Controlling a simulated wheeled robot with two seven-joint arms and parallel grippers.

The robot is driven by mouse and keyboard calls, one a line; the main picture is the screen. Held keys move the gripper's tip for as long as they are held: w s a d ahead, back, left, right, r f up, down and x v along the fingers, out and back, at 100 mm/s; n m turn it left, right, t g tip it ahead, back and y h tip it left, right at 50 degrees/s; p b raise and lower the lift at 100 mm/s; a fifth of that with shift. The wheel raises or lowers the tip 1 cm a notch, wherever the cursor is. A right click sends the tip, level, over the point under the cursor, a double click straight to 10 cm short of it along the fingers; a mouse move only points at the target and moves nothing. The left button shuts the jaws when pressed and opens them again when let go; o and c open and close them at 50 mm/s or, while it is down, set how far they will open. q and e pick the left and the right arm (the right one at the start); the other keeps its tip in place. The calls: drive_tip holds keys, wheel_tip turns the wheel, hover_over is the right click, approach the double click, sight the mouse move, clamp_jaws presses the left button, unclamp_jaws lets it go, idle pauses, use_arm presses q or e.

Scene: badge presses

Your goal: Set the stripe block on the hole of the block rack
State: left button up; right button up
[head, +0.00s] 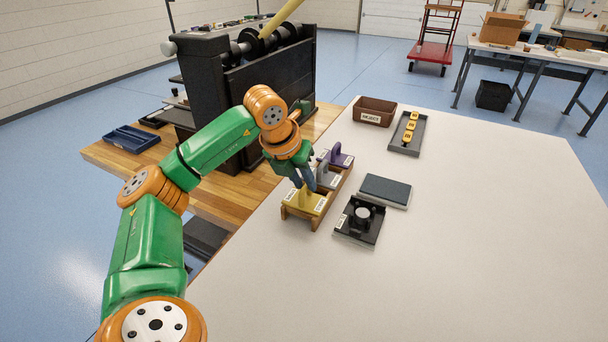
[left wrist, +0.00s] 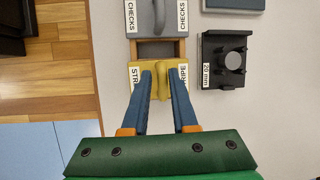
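The yellow stripe block (head: 306,204) is at the near end of the wooden block rack (head: 321,207). It has an upright handle and white labels, and it also shows in the left wrist view (left wrist: 163,79). My right gripper is not in view.
A grey checks block (head: 326,177) and a purple block (head: 341,157) stand farther along the rack. A black 20 mm fixture (head: 361,221) and a dark pad (head: 385,191) are to the right. A brown box (head: 374,111) and grey tray (head: 407,134) are behind. The table's right side is clear.

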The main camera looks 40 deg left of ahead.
use_arm(q)
drive_tip(key=shift+o, duration=1.3)
drive_tip(key=v, duration=0.7)
drive_tip(key=shift+s+a, duration=0.1)
